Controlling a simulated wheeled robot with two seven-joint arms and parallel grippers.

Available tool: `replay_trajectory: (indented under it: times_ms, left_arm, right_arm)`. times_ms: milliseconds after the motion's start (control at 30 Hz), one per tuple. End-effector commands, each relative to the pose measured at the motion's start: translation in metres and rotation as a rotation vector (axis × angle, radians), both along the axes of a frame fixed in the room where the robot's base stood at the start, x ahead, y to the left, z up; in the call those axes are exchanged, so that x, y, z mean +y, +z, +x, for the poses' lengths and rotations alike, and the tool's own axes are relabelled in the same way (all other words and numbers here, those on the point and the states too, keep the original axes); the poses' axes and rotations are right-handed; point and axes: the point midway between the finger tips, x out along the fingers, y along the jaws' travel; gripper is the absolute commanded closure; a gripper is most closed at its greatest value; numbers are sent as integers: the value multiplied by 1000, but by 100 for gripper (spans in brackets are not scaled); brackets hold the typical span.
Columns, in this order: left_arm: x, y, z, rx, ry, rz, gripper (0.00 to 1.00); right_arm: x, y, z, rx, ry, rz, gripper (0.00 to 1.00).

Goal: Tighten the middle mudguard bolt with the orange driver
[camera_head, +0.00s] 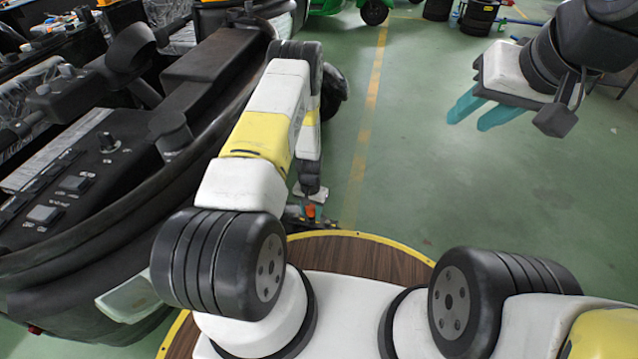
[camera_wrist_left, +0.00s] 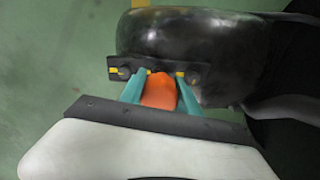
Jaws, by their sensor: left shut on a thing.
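The orange driver (camera_wrist_left: 159,92) is between the two teal fingers of my left gripper (camera_wrist_left: 163,78), which is shut on it. In the left wrist view its far end meets the dark bracket (camera_wrist_left: 113,63) on the black mudguard (camera_wrist_left: 175,33). Whether its tip sits on a bolt cannot be seen. A left bolt (camera_wrist_left: 124,70) and a right bolt (camera_wrist_left: 194,70) show on the bracket; the middle is hidden behind the driver. In the head view a bit of orange (camera_head: 311,211) shows below my left forearm. My right gripper (camera_head: 470,114) is open and empty, raised over the floor.
A large black vehicle body (camera_head: 200,75) with switches and knobs fills the left side. The green floor (camera_head: 420,180) is clear in the middle and right, with a yellow line (camera_head: 372,95). Tyres (camera_head: 478,18) and a green vehicle (camera_head: 325,6) stand at the back.

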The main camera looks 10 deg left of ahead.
Motion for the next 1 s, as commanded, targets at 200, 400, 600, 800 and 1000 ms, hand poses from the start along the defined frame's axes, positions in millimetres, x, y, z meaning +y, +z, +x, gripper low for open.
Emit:
replay_trajectory:
  times_ms: [200, 400, 600, 800, 1000]
  left_arm:
    - [0, -5, 0, 1, 0, 0, 100]
    - [0, -9, 0, 0, 0, 0, 100]
    - [0, -13, 0, 0, 0, 0, 100]
    - [0, -17, 0, 0, 0, 0, 100]
    - [0, -21, -1, 1, 0, 0, 100]
  right_arm:
    - [0, 0, 0, 0, 0, 0, 64]
    - [0, 0, 0, 0, 0, 0, 64]
    - [0, 0, 0, 0, 0, 0, 64]
    - [0, 0, 0, 0, 0, 0, 64]
    - [0, 0, 0, 0, 0, 0, 64]
